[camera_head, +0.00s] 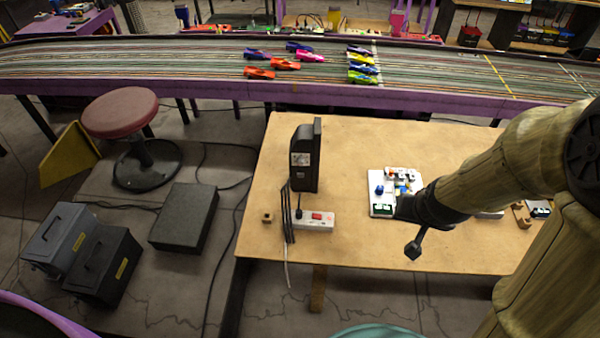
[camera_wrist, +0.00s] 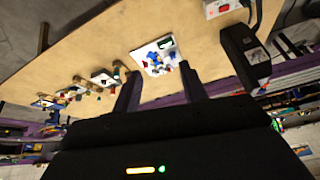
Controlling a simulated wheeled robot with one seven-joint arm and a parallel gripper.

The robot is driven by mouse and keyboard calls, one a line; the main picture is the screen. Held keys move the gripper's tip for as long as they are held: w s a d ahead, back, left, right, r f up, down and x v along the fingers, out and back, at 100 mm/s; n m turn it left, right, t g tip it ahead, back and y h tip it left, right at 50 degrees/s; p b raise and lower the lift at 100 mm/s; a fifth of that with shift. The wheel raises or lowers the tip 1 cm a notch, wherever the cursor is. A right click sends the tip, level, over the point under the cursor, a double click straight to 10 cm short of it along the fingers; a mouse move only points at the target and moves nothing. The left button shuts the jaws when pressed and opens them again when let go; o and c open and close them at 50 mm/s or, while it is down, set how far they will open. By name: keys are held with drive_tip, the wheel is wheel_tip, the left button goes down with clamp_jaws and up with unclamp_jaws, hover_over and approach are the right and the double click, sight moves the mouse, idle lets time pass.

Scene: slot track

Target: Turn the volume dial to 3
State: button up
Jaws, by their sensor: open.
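A white control panel (camera_head: 376,207) lies on the wooden table, partly hidden behind my arm in the head view. It carries small blue and red parts and a dark green display (camera_head: 383,208). The panel (camera_wrist: 141,54) also shows in the wrist view, beyond my fingers. I cannot tell which part is the volume dial, and no numbers are readable. My gripper (camera_wrist: 160,75) is open and empty, its two dark fingers apart and pointing toward the panel. In the head view my gripper (camera_head: 413,228) is at the panel's right front side; contact cannot be told.
A black upright box (camera_head: 305,160) and a white power strip (camera_head: 316,221) stand left of the panel. Small devices (camera_head: 538,209) lie at the table's right. A slot track (camera_head: 200,65) with several toy cars runs behind. The table's left part has bare room.

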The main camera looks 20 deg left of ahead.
drive_tip(key=w+a+f+n+t+y+b, duration=0.1)
drive_tip(key=w+a+f+t+b, duration=0.3)
drive_tip(key=a+f, duration=0.35)
drive_tip(key=w+a+f+n+t+b, duration=0.1)
drive_tip(key=w+a+f+t+b, duration=0.15)
drive_tip(key=w+a+f, duration=0.45)
drive_tip(key=s+a+f+n+t+y+b, duration=0.1)
drive_tip(key=s+a+f+n+t+b, duration=0.1)
drive_tip(key=a, duration=0.5)
drive_tip(key=s+a+f+n+t+y+b, duration=0.1)
drive_tip(key=s+a+f+t+y+b, duration=0.1)
drive_tip(key=a, duration=0.5)
drive_tip(key=shift+s+n+t+b, duration=0.4)
drive_tip(key=shift+s+t+b, duration=0.45)
drive_tip(key=shift+t+b, duration=0.15)
drive_tip(key=shift+w, duration=0.1)
drive_tip(key=p, duration=0.3)
approach(300, 164)
drive_tip(key=shift+y, duration=0.3)
drive_tip(key=x, duration=0.8)
drive_tip(key=shift+w+d, duration=0.15)
drive_tip(key=shift+w, duration=0.1)
